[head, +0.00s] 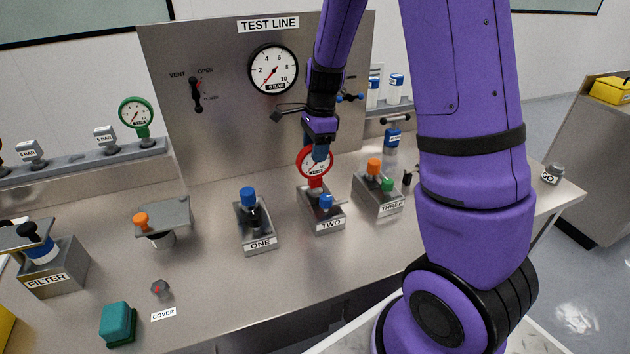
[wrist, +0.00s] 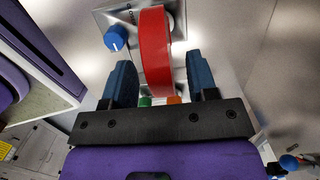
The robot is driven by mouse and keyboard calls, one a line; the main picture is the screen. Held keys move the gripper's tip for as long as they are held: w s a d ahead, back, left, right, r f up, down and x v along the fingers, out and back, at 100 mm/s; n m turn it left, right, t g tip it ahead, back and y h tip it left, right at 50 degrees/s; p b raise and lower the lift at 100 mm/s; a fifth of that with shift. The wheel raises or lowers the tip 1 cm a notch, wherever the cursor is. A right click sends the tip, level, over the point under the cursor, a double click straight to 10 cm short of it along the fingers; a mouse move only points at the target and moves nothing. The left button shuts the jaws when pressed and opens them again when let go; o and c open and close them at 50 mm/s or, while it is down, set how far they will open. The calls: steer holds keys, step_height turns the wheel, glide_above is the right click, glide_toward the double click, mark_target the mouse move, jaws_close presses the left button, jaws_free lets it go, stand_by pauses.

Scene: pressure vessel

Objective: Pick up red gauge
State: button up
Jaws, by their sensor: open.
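The red gauge (head: 315,162) stands upright on the block labelled TWO (head: 328,217), with its white dial facing the head camera. In the wrist view the red gauge (wrist: 155,50) is seen from above as a thick red rim. My gripper (head: 320,150) is over the top of the gauge in the head view. In the wrist view my gripper (wrist: 160,85) is open, with one blue finger on each side of the red rim. Gaps show between the fingers and the gauge. The gauge's lower stem is hidden in the wrist view.
A blue knob (head: 326,202) is on block TWO beside the gauge stem. Block ONE (head: 257,235) stands to the left and block THREE (head: 378,195) to the right, with orange and green knobs. The TEST LINE panel (head: 215,90) rises behind. A green gauge (head: 137,115) stands on the left rack.

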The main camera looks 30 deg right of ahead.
steer(key=shift+a+f, duration=0.15)
steer(key=shift+f, duration=0.9)
jaws_close()
stand_by(0.6)
